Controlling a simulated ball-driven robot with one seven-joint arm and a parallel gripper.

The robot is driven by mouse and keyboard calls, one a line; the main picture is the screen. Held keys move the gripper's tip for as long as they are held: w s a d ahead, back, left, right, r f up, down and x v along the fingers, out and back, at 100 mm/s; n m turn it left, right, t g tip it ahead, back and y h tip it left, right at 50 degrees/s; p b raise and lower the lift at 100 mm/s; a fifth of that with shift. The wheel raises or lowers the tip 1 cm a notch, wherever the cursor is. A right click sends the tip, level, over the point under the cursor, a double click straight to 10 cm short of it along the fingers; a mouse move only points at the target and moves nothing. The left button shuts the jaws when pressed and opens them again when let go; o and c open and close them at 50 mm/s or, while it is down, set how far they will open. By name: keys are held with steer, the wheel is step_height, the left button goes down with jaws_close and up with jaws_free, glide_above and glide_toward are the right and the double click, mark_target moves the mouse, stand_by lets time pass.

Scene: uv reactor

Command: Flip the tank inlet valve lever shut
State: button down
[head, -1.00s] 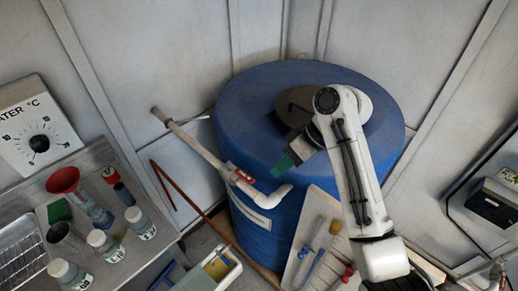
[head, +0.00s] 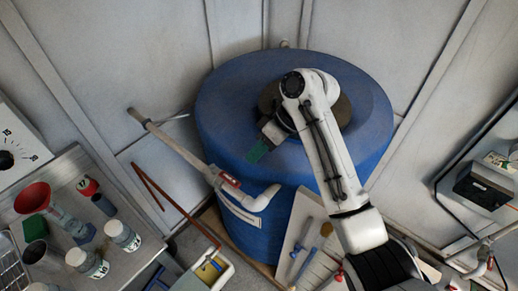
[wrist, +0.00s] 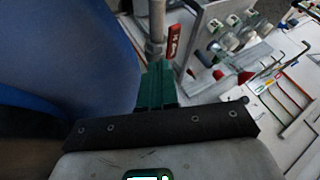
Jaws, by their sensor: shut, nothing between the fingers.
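The blue tank (head: 225,120) stands in the middle of the head view and fills the left of the wrist view (wrist: 75,50). A pale inlet pipe (head: 180,150) runs down to a white elbow at the tank's front left. The red valve lever (head: 229,181) lies along this pipe just before the elbow. In the wrist view the red lever (wrist: 175,40) shows beside the grey pipe, roughly parallel to it, beyond my fingertips. My gripper (head: 257,152), with green fingers, is shut and empty. It is above and right of the lever in the head view, apart from it.
A metal bench (head: 130,190) with a red funnel (head: 33,197) and several bottles stands at left. A pale board with tools (head: 303,240) leans at the tank's front. A small open box (head: 205,273) sits below the pipe. Walls close in behind.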

mark_target(247, 165)
steer(key=b+x, duration=0.2)
steer(key=x, duration=0.2)
steer(key=shift+a+f+b, duration=0.1)
steer(key=shift+f+b, duration=0.25)
steer(key=shift+f, duration=0.1)
steer(key=shift+b+x, duration=0.6)
steer(key=shift+x, duration=0.25)
steer(key=shift+a, duration=0.1)
steer(key=shift+a, duration=0.1)
